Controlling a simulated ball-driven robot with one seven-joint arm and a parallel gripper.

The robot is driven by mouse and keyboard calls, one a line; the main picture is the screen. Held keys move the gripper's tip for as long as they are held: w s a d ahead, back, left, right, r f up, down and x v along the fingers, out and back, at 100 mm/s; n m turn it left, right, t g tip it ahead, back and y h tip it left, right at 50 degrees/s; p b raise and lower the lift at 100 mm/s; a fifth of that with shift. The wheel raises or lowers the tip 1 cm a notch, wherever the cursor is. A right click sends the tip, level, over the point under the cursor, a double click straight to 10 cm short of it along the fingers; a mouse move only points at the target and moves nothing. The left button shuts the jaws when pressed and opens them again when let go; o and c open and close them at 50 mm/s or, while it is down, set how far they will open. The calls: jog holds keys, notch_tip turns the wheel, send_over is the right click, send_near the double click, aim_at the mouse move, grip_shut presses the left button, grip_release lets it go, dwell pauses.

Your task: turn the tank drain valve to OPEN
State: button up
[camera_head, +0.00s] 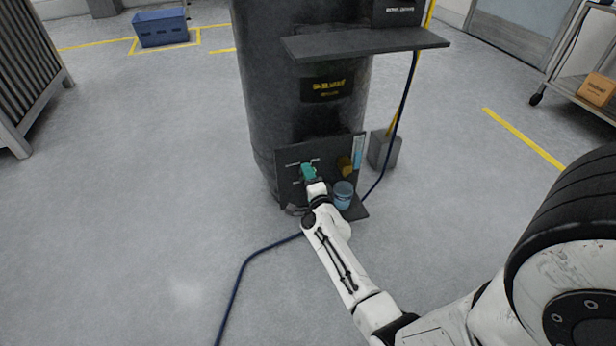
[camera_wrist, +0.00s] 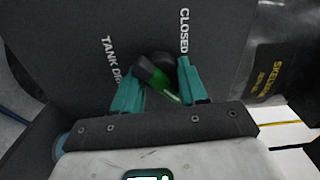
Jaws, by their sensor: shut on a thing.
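The tank drain valve (camera_wrist: 158,80) shows in the wrist view as a dark round hub with a black and green lever on a dark panel (camera_wrist: 75,25). My gripper (camera_wrist: 156,82) has its two teal fingers on either side of the lever and is shut on it. The lever slants down and to the right from the hub in this view. The word CLOSED (camera_wrist: 184,30) stands above the right finger, and TANK DRAIN (camera_wrist: 111,60), partly covered, is above the left finger. No OPEN label is readable. In the head view my gripper (camera_head: 309,171) is at the panel's left part and hides the valve.
A blue container (camera_head: 343,194) stands on a small shelf right of my gripper. An amber part (camera_head: 345,165) is on the panel above it. A wider shelf (camera_head: 365,43) juts out higher up. A blue hose (camera_head: 245,275) lies on otherwise clear floor.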

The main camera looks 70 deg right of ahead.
jog(key=shift+s, duration=0.1)
jog(key=o, duration=1)
jog(key=shift+o, duration=0.2)
jog(key=p+v, duration=0.4)
jog(key=v, duration=0.6)
jog(key=shift+s+a, duration=0.15)
jog(key=shift+a, duration=0.1)
